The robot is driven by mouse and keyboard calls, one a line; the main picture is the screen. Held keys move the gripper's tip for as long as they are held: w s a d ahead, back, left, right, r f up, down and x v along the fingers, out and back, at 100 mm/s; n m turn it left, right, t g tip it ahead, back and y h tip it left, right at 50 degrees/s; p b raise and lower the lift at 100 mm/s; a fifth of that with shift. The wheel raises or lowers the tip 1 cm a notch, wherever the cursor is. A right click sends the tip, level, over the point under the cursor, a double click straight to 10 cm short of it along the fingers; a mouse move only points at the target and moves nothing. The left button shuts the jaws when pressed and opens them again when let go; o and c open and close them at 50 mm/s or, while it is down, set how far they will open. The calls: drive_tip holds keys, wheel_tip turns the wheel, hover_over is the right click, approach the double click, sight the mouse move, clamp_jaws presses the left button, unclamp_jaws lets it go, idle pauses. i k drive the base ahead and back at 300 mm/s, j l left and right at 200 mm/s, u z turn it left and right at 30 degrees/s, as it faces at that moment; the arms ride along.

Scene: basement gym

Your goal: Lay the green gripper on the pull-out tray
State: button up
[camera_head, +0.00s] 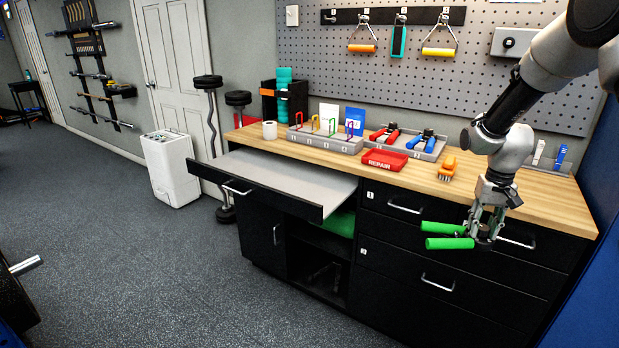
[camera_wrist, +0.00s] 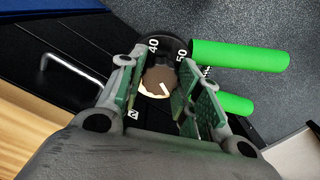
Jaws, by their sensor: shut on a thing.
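The green gripper (camera_head: 448,243) is a hand exerciser with two green foam handles and a dark round dial. My gripper (camera_head: 487,228) is shut on it at the dial end and holds it in front of the drawers, below the worktop's front edge. Its handles point left. In the wrist view the dial, marked 40 and 50, sits between my fingers (camera_wrist: 157,72), and the green handles (camera_wrist: 240,55) extend to the right. The pull-out tray (camera_head: 285,180) is drawn out, grey and bare, to the left of my gripper.
The wooden worktop (camera_head: 510,197) carries a red REPAIR tray (camera_head: 385,160), an orange brush (camera_head: 448,168), a grey tray with red and blue grippers (camera_head: 427,145), and a rack of coloured clips (camera_head: 325,140). Drawer handles (camera_head: 437,283) project below.

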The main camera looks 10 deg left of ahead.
sight(288, 177)
drive_tip(key=i+l+u, duration=0.1)
drive_tip(key=u, duration=0.3)
drive_tip(key=i+l+u, duration=0.1)
drive_tip(key=l+u, duration=0.15)
drive_tip(key=u, duration=0.15)
drive_tip(key=l+u, duration=0.25)
drive_tip(key=u, duration=0.15)
drive_tip(key=i, duration=0.05)
